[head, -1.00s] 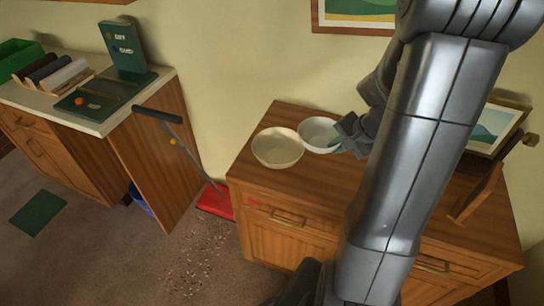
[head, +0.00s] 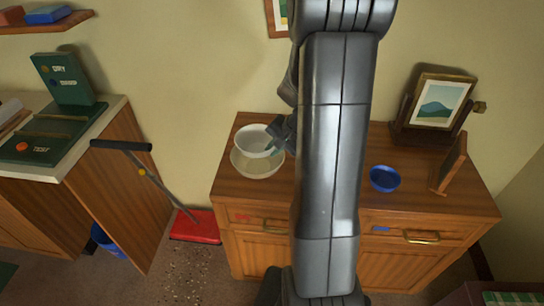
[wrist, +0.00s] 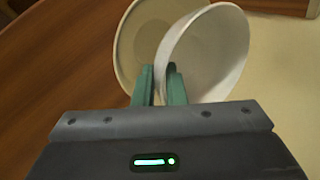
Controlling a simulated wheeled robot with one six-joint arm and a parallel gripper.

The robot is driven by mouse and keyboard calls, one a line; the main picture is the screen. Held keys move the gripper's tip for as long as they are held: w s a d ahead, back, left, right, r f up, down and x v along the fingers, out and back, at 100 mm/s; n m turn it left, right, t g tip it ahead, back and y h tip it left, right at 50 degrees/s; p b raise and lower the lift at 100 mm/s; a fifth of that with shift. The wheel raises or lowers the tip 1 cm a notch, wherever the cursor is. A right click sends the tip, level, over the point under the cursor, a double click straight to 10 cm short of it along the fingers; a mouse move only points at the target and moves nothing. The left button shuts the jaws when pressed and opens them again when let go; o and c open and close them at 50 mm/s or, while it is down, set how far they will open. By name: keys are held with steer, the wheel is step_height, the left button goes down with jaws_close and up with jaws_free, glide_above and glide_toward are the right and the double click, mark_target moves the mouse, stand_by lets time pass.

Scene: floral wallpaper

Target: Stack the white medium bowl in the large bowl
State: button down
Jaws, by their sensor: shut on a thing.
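The white medium bowl (head: 254,139) is held by its right side over the back part of the large cream bowl (head: 257,171). The large bowl stands on the wooden cabinet top. My gripper (head: 280,143) is shut on the white bowl's wall. In the wrist view, the teal fingers (wrist: 160,82) pinch the rim of the white bowl (wrist: 215,55), with the large bowl (wrist: 133,40) showing behind and to the left. The white bowl hides part of the large one. I cannot tell whether the two bowls touch.
A small blue bowl (head: 385,178) stands on the cabinet (head: 420,200) to the right. A picture frame (head: 440,105) and a wooden upright piece (head: 451,165) stand near the right end. My arm hides the cabinet's middle. A dark-handled pole (head: 165,180) leans at the left.

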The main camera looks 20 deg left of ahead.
mark_target(274, 167)
step_height(274, 167, down, 3)
steer(key=shift+f, duration=0.1)
steer(key=shift+f+b, duration=0.35)
steer(key=shift+b, duration=0.15)
steer(key=shift+f+b, duration=0.25)
steer(key=shift+b, duration=0.05)
steer(key=c, duration=1.8)
jaws_free()
steer(key=shift+o, duration=0.2)
steer(key=shift+r+p, duration=0.9)
steer(key=shift+p, duration=0.15)
steer(key=v, duration=1.1)
steer(key=shift+d+r, duration=0.2)
steer(key=shift+d, duration=0.05)
